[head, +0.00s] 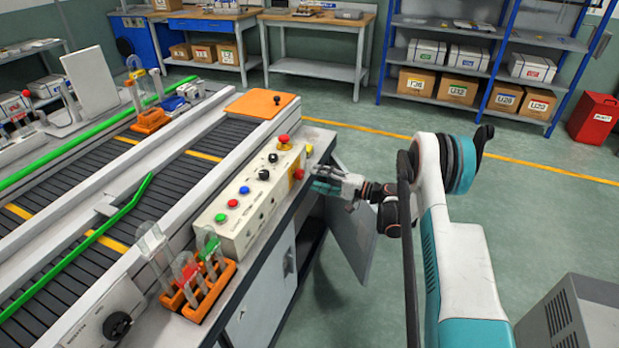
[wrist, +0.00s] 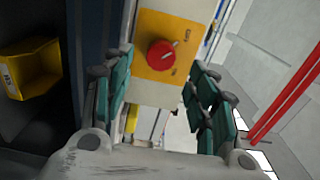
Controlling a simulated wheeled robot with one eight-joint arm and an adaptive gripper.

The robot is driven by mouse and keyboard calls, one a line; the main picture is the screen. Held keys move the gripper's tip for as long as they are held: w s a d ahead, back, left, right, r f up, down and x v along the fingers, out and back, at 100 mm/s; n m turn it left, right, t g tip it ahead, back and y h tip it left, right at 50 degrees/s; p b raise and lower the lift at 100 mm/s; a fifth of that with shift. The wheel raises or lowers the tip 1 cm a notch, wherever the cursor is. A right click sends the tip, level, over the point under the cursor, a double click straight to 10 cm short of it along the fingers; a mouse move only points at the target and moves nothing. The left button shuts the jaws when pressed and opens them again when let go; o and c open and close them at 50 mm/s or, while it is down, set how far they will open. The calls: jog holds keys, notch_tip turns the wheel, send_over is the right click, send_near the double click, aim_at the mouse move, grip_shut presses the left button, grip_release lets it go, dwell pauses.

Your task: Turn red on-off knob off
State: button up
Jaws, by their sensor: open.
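The red on-off knob (wrist: 160,56) sits on a yellow plate (wrist: 187,32) on the end face of a beige control box. A pale mark shows on the knob's upper right; the plate's small lettering is unreadable. In the head view the knob (head: 298,174) is small, at the box's right end. My gripper (wrist: 165,72) is open and empty, with its green-padded fingers to the left and right of the knob in the picture. The knob shows between them and appears untouched, though the depth gap is hard to judge. In the head view my gripper (head: 318,180) is just right of the box.
The control box (head: 245,212) carries coloured buttons, black knobs and a red mushroom button (head: 284,140) on top. An orange rack (head: 200,292) with clear tubes stands near its front end. A cabinet door (head: 352,225) hangs open below my gripper. Open floor lies to the right.

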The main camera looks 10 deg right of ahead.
jog(key=shift+v, duration=1.3)
